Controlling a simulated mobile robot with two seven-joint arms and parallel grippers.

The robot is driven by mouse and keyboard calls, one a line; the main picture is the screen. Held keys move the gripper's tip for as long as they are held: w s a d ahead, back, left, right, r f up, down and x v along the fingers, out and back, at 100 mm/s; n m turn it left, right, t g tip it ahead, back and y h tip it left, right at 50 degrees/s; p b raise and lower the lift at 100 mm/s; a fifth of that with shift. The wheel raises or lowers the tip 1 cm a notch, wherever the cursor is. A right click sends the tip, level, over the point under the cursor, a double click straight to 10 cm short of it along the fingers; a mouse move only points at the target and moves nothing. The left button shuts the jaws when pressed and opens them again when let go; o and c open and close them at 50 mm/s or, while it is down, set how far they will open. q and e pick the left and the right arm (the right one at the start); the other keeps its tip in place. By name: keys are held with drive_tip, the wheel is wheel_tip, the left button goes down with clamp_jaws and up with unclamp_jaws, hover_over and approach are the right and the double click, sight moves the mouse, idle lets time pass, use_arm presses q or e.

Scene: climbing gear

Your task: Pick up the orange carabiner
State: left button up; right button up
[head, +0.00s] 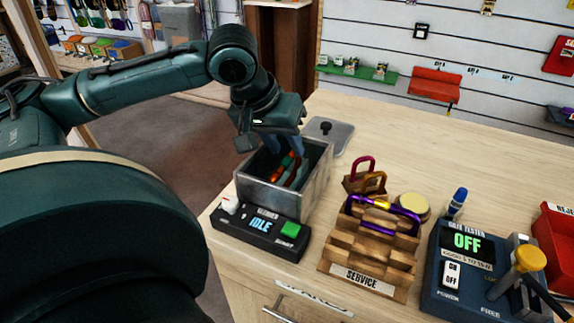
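My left gripper (284,146) points down at the mouth of the box. Its bluish fingers look apart, with nothing clearly between them. My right gripper is out of view.
A black unit reading IDLE (262,228) stands before the box. A grey lid-like plate with a black knob (331,134) lies behind it. A tester reading OFF (466,243), a blue marker (456,203) and a red bin (556,240) are at right. The rear tabletop is clear.

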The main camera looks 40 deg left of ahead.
sight(291, 153)
use_arm(q)
drive_tip(key=x, duration=0.4)
drive_tip(key=shift+f, duration=0.15)
drive_tip(key=shift+c, duration=0.2)
clamp_jaws()
